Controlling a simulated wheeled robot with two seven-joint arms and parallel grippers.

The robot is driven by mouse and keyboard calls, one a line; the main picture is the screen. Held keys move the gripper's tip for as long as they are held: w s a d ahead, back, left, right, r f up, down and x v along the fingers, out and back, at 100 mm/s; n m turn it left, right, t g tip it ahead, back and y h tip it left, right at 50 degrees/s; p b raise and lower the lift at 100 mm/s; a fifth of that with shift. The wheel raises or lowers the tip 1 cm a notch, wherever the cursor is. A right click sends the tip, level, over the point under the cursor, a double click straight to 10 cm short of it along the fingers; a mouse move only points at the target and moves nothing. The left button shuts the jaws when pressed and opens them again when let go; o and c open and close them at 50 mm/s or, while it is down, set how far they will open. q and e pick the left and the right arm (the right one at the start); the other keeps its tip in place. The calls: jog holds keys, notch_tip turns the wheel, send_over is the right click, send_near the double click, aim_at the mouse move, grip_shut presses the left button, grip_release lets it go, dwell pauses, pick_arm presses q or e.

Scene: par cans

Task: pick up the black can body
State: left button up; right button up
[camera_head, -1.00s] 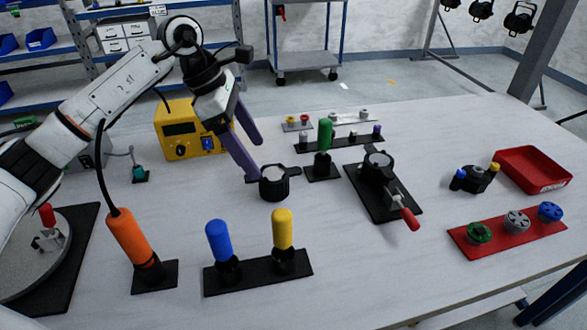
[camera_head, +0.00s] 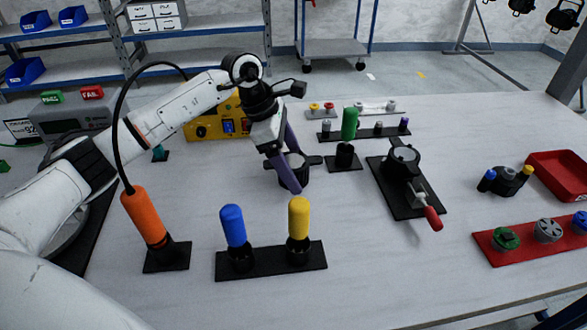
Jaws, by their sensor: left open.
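The black can body (camera_head: 294,166) stands on the white table, in the middle of the head view. It is a short black cylinder with a pale round top and small side lugs. My left gripper (camera_head: 291,172) is open and right at the can, its purple fingers pointing down. One finger crosses in front of the can and hides part of it. Whether the fingers touch the can cannot be told. My right gripper is not in view.
A green-handled tool (camera_head: 349,125) stands just right of the can. A black clamp fixture (camera_head: 395,190) with a red handle lies further right. Blue (camera_head: 233,228) and yellow (camera_head: 299,220) handles stand in front, an orange-handled tool (camera_head: 145,216) at left. A yellow box (camera_head: 205,127) stands behind.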

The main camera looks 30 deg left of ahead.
pick_arm(q)
jog(key=shift+d+f, duration=0.1)
jog(key=shift+f, duration=0.05)
jog(key=shift+c, duration=0.4)
jog(key=c, duration=1.4)
jog(key=shift+w, duration=0.1)
jog(key=shift+r, duration=0.25)
